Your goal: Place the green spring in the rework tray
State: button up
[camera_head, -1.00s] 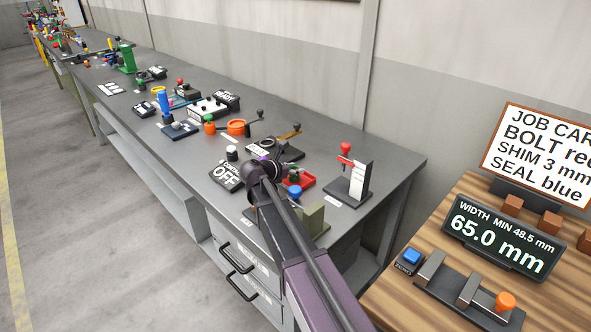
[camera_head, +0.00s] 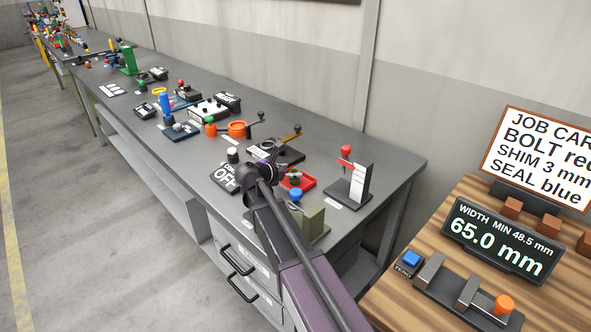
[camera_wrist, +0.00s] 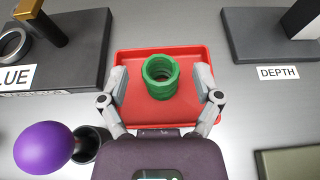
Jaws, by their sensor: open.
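The green spring (camera_wrist: 160,76) is a short, hollow coil. In the wrist view it stands roughly upright inside a shallow red tray (camera_wrist: 190,54), near the tray's middle. My gripper (camera_wrist: 161,84) is open, with one finger on each side of the spring and a visible gap to both. The fingers overlap the tray's left and right edges in the picture. The head view shows the red tray (camera_head: 308,183) near the bench's front right, partly hidden by my wrist. The spring is too small there to make out clearly.
A purple ball knob (camera_wrist: 44,147) stands left of the tray, beside a dark cup. A dark block with a brass-coloured lever (camera_wrist: 45,30) is at upper left. A red-knobbed stand (camera_head: 350,178) is right of the tray, and a blue-topped piece (camera_head: 295,194) is in front.

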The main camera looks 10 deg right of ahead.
jog(key=p+v, duration=0.3)
jog(key=v, duration=0.7)
dwell(0.4)
